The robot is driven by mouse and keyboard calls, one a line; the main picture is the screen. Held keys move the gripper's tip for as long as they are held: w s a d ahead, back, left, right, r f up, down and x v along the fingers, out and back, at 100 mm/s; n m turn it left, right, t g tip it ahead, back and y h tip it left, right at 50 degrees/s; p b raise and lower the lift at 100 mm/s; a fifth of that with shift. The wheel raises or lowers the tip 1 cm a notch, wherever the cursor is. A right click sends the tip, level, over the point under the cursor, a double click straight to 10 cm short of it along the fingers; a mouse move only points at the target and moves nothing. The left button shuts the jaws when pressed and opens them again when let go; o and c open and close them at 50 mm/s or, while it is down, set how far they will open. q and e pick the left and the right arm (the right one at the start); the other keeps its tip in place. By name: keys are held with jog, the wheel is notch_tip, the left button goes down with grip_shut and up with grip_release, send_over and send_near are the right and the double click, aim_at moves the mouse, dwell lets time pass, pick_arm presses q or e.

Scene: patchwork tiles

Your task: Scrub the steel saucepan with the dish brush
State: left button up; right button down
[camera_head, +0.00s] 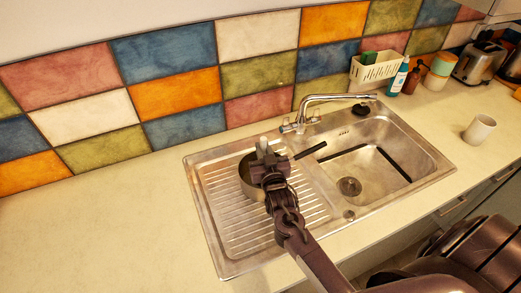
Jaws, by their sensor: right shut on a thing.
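The steel saucepan (247,181) stands on the ribbed draining board of the sink unit, its dark handle pointing right toward the basin. My right gripper (266,160) is over the saucepan and hides much of it. It is shut on what seems to be the dish brush (262,142); only a pale grey end shows above the fingers. The brush head is hidden, so I cannot tell whether it touches the pan. My left gripper is not in view.
The sink basin (385,135) is empty, with a tap (318,99) behind it. A cream rack (374,72), bottles (398,77), a canister (438,73), a toaster (473,63) and a white cup (479,129) stand at right. The left counter (100,220) is clear.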

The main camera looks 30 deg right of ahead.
jog(key=shift+w+d, duration=0.25)
jog(key=shift+w, duration=0.55)
jog(key=shift+w+a+b, duration=0.35)
jog(key=shift+a+b, duration=0.05)
jog(key=shift+a, duration=0.15)
notch_tip(320, 180, up, 16)
jog(key=p, duration=0.2)
jog(key=shift+f, duration=0.25)
jog(key=shift+f, duration=0.1)
dwell(1.1)
